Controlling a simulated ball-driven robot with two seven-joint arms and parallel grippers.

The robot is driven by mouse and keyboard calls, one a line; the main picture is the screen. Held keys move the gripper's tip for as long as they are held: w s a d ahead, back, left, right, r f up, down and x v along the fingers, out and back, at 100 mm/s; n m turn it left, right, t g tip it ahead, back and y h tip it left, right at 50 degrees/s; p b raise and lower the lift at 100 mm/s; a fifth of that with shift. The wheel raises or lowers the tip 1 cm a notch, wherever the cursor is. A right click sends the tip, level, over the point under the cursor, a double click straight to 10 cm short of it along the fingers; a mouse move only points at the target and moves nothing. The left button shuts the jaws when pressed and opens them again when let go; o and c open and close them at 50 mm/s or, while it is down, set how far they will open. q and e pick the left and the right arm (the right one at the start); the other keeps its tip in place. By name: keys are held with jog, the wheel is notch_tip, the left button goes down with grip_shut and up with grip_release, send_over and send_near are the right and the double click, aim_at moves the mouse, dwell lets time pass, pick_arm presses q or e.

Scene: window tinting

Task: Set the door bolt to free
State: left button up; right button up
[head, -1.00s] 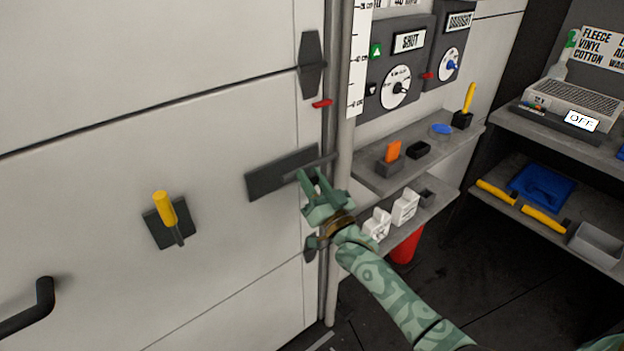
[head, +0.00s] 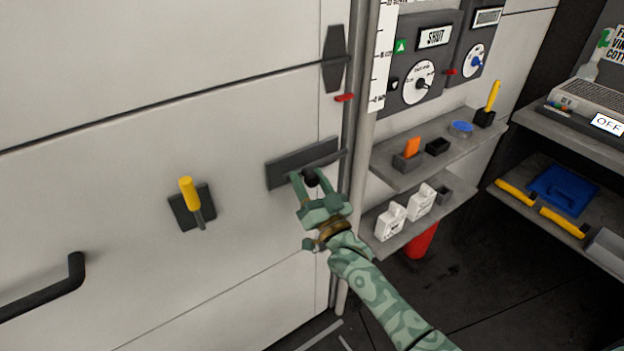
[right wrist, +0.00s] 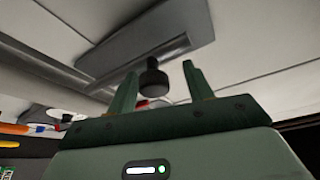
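The door bolt sits on a dark plate (head: 285,171) on the pale door. Its rod (head: 336,157) sticks out past the plate's right end to the door edge. The bolt's black knob (head: 310,178) shows between the fingers of my right gripper (head: 307,174). In the right wrist view the knob (right wrist: 153,82) stands between the two spread green fingers of the gripper (right wrist: 158,73), with gaps on both sides. The plate (right wrist: 172,24) lies beyond it. My right gripper is open and holds nothing. My left gripper is not in view.
A yellow-handled lever (head: 189,195) and a black door handle (head: 45,292) are on the door to the left. A red tab (head: 344,98) is above the bolt. A pipe (head: 364,150) and shelves with small items (head: 410,160) stand close to the right of the gripper.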

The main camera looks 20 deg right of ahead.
jog(key=shift+d, duration=0.1)
jog(key=shift+s+d+f, duration=0.1)
jog(key=shift+s+f, duration=0.05)
jog(key=shift+s, duration=0.15)
jog(key=p+v, duration=0.1)
jog(key=v, duration=1.4)
jog(key=shift+s, duration=0.3)
jog(key=shift+f, duration=0.1)
